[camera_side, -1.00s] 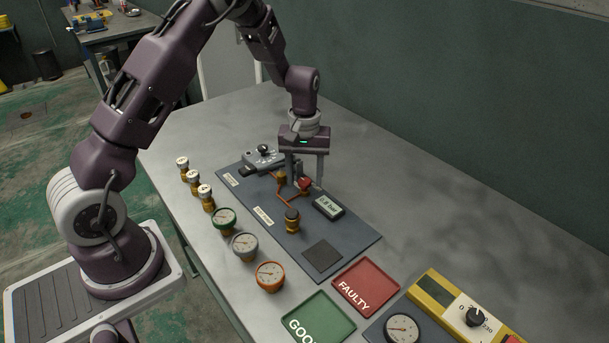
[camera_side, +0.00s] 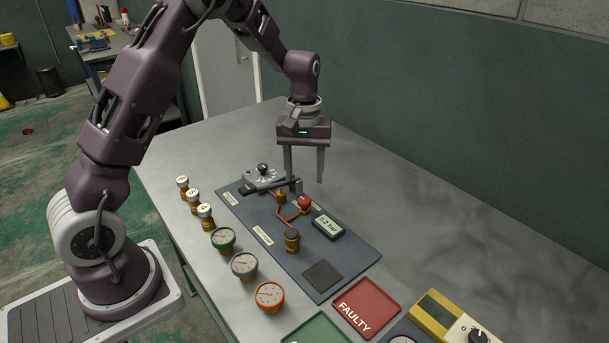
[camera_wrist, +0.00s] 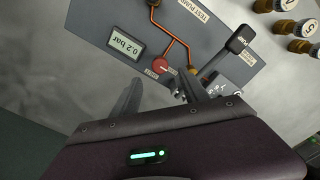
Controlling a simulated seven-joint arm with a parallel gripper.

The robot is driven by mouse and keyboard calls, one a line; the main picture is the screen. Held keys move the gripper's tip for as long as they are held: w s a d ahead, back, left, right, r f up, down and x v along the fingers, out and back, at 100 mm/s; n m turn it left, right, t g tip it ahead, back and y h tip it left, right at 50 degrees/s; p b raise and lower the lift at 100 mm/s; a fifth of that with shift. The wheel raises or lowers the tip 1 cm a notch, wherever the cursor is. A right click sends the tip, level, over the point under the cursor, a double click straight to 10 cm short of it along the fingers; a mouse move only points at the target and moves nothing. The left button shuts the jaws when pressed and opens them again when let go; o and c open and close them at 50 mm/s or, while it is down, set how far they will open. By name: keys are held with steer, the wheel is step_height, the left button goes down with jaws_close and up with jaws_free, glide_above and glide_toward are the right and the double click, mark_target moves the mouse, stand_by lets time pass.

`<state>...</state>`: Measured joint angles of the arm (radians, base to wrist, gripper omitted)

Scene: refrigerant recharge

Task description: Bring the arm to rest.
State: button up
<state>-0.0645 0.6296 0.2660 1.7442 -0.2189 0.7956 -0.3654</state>
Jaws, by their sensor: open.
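My gripper (camera_side: 305,178) is open and empty. It hangs pointing down above the far part of the dark test board (camera_side: 330,248), with its fingertips apart from the board in the side view. In the wrist view the two fingers of my gripper (camera_wrist: 163,98) reach toward the red knob (camera_wrist: 160,65) and the orange pipe. The red knob also shows in the side view (camera_side: 304,203), just below the fingers. The small display (camera_side: 328,227) reads 0.2 bar.
Three brass fittings (camera_side: 194,199) with white caps and three gauges (camera_side: 244,265) stand along the table's left edge. A red FAULTY tray (camera_side: 366,306), a green tray (camera_side: 318,330) and a yellow meter (camera_side: 440,312) lie at the front. The table's right side is clear.

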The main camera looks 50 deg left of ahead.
steer(key=s+d+r+m+t, duration=0.1)
steer(key=s+d+r+m, duration=0.15)
steer(key=s+r, duration=0.35)
steer(key=s+d+r+m+t, duration=0.2)
steer(key=s+d+r, duration=0.2)
steer(key=r, duration=0.5)
steer(key=s+d+r+m+t, duration=0.1)
steer(key=s+m, duration=0.1)
steer(key=s, duration=0.6)
steer(key=s+d+r+m+t, duration=0.1)
steer(key=s+d+m, duration=0.1)
steer(key=s, duration=0.7)
steer(key=shift+d+m+t, duration=0.3)
steer(key=shift+m, duration=0.05)
